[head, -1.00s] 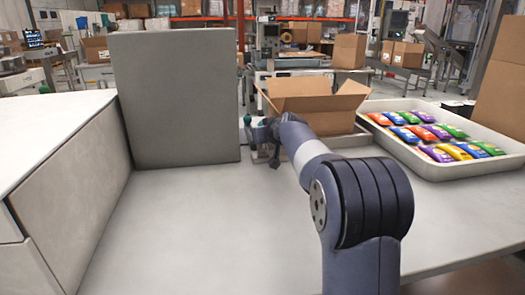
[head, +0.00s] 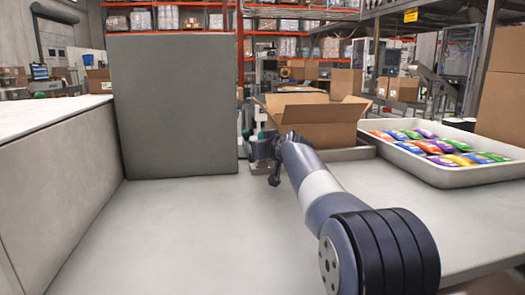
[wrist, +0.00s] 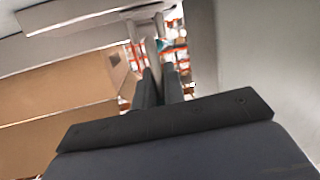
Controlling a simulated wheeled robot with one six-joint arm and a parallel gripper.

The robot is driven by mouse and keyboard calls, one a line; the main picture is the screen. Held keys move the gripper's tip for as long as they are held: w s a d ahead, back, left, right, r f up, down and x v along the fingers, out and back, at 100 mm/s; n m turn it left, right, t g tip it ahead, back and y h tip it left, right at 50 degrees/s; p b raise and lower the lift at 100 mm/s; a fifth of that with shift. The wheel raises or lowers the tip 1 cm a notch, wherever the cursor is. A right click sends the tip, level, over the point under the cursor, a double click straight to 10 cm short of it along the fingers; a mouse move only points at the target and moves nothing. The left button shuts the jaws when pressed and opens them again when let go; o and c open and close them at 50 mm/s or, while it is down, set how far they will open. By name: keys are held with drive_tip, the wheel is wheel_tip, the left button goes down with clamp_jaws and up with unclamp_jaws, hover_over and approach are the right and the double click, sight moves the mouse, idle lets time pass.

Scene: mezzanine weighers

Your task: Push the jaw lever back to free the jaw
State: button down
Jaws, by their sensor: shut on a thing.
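My gripper (wrist: 163,85) shows in the wrist view as two dark fingers closed around the near end of a slim pale grey rod, which looks like the jaw lever (wrist: 152,48). The rod runs away from the fingers toward a pale flat part above. In the head view my gripper (head: 256,150) is at the left side of the open cardboard box, by the right edge of the grey panel. The lever and the jaw cannot be made out there; the panel and my wrist hide much of that spot.
A tall grey panel (head: 172,105) stands left of my gripper. The open cardboard box (head: 315,128) stands close on the right. A pale tray (head: 445,178) of colourful packets lies farther right. The front of the grey table (head: 190,235) is clear.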

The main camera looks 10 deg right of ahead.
drive_tip(key=shift+r, duration=0.4)
drive_tip(key=c, duration=1.5)
unclamp_jaws()
drive_tip(key=shift+f, duration=0.1)
drive_tip(key=shift+c, duration=0.2)
drive_tip(key=shift+o, duration=0.3)
drive_tip(key=shift+f, duration=0.1)
drive_tip(key=shift+s, duration=0.1)
drive_tip(key=v, duration=1)
drive_tip(key=shift+s, duration=0.35)
